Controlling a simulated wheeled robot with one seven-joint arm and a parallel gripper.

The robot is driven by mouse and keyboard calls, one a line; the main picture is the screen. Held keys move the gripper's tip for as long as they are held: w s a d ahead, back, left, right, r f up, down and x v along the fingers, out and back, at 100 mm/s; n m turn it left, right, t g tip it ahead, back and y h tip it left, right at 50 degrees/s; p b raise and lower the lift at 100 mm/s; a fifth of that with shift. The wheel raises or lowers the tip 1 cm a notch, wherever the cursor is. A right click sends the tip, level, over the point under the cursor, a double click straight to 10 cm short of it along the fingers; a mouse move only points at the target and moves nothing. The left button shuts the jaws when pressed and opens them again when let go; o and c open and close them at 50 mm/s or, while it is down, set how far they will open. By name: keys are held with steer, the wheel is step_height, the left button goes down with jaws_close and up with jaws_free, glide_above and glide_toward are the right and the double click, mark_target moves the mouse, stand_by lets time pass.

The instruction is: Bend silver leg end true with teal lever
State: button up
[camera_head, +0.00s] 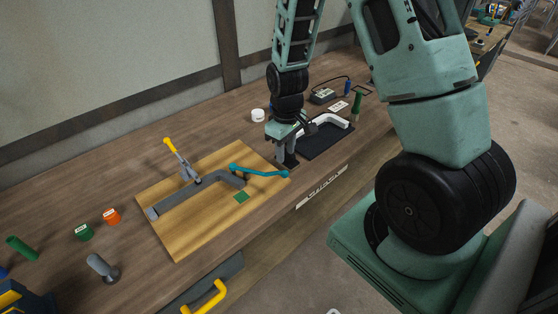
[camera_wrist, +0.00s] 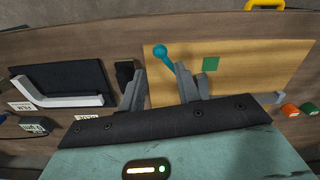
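A grey bent bar (camera_head: 196,193) lies on the wooden board (camera_head: 190,232); I cannot tell whether it is a leg or part of the fixture. The teal lever (camera_head: 262,172) reaches from the bar's right end to the board's right edge. A pale silver bent leg (camera_head: 336,121) lies on a black mat (camera_head: 322,141); it also shows in the wrist view (camera_wrist: 62,101). My gripper (camera_head: 296,143) is open and empty, above the bench between board and mat. In the wrist view the lever's round teal end (camera_wrist: 160,51) shows just beyond the gap between my fingertips (camera_wrist: 160,70).
A yellow-handled clamp (camera_head: 178,155) stands at the board's back. Green (camera_head: 83,232) and orange (camera_head: 111,216) blocks and a grey knobbed post (camera_head: 102,267) stand left. A green post (camera_head: 356,106) and a white round container (camera_head: 258,115) stand towards the back. A green square (camera_head: 241,197) marks the board.

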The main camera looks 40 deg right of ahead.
mark_target(285, 171)
step_height(285, 171, down, 8)
steer(key=b, duration=0.6)
steer(key=shift+f+b, duration=0.1)
steer(key=shift+b, duration=0.2)
steer(key=shift+c, duration=0.6)
steer(key=shift+w, duration=0.1)
steer(key=c, duration=0.4)
steer(key=shift+r, duration=0.2)
steer(key=shift+o, duration=0.2)
